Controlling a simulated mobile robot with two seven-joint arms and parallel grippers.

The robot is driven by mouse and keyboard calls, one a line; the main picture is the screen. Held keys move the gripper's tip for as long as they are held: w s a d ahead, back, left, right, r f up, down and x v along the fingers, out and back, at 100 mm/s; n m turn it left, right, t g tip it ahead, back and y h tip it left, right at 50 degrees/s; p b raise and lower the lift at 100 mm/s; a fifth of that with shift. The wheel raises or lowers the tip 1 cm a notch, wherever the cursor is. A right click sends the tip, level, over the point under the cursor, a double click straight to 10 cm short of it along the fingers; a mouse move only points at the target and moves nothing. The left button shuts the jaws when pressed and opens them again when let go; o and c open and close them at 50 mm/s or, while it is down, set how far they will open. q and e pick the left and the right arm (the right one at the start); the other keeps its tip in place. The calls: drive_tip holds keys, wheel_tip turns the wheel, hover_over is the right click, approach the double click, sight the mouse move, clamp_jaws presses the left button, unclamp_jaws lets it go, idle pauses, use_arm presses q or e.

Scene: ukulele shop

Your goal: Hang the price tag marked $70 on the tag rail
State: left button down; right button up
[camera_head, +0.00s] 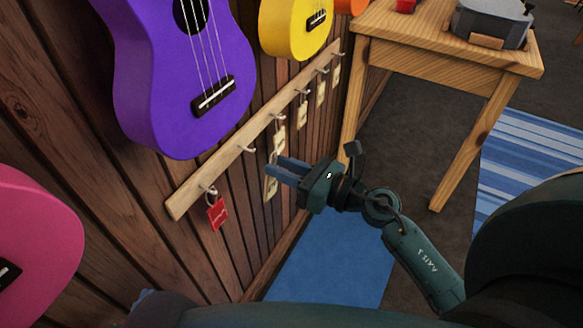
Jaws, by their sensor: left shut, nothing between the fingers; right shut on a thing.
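The wooden tag rail (228,170) runs along the plank wall, with several metal hooks. A red tag (217,213) hangs from the hook at its near left end. The hook to the right of that, below the purple ukulele, looks bare. Several cream tags (302,115) hang further along. My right gripper (279,167) is shut on a cream tag (271,188) in front of the rail, just below its lower edge. The marking on this tag is too small to read. Only blue fingertips of my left gripper (146,296) show at the bottom left, shut and empty.
A purple ukulele (180,100) and a yellow ukulele (290,35) hang above the rail. A pink ukulele (35,235) is at the left edge. A wooden table (440,58) with a grey case (491,22) stands at the back right.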

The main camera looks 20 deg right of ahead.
drive_tip(key=shift+f+x, duration=0.25)
drive_tip(key=shift+x, duration=0.75)
drive_tip(key=shift+f+x, duration=0.2)
drive_tip(key=shift+x, duration=0.8)
drive_tip(key=shift+f+x, duration=0.25)
drive_tip(key=shift+x, duration=0.8)
drive_tip(key=o, duration=1)
